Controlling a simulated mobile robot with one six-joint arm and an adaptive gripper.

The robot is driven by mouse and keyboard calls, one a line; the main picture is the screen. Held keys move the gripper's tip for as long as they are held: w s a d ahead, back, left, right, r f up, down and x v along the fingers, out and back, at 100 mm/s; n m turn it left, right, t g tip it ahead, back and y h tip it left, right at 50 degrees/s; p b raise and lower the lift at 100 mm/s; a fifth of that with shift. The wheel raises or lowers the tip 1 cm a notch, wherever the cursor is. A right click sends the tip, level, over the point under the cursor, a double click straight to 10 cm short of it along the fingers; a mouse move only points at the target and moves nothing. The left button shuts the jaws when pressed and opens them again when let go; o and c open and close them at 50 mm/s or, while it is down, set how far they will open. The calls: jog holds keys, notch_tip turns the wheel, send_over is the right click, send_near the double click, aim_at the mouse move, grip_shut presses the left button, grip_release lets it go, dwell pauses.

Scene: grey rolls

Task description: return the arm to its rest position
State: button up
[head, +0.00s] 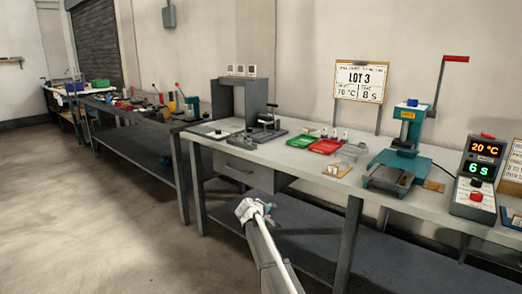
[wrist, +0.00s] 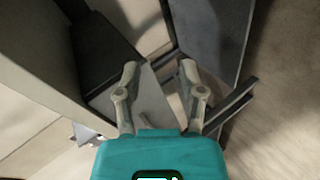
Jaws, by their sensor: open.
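My arm (head: 262,245) reaches up from the bottom of the head view, in front of the near workbench. Its pale upper end is at about the height of the bench's lower shelf. A small teal part shows beside that end, but the fingers cannot be made out there. In the wrist view my gripper (wrist: 159,70) has a teal body and two grey fingers standing apart. No object is held between them. Grey and dark surfaces and a patch of floor show behind the fingers.
The near workbench (head: 262,153) carries a press (head: 402,145), red and green trays (head: 325,146), a lot sign (head: 361,82) and a control box (head: 475,178). Its lower shelf (head: 365,250) lies behind my arm. A second bench (head: 125,112) stands further left. The floor (head: 90,225) at left is clear.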

jog(key=s+d+f+m+g, duration=0.35)
jog(key=s+d, duration=0.45)
jog(key=s, duration=0.5)
jog(key=s+d+f+m+g+y, duration=0.2)
jog(key=s, duration=0.8)
jog(key=s+d+f+m+g+y, duration=0.1)
jog(key=s+d+f+g+y, duration=0.1)
jog(key=s, duration=0.8)
jog(key=s+d+f+m+g+y, duration=0.1)
jog(key=s+f+m+g+y, duration=0.15)
jog(key=s, duration=0.75)
notch_tip(320, 180, up, 37)
jog(key=n+p, duration=0.1)
jog(key=p, duration=3.5)
jog(key=shift+w+d+p, duration=0.2)
jog(key=shift+w+p, duration=0.1)
jog(key=shift+w, duration=0.15)
jog(key=shift+r, duration=0.1)
jog(key=shift+d, duration=0.1)
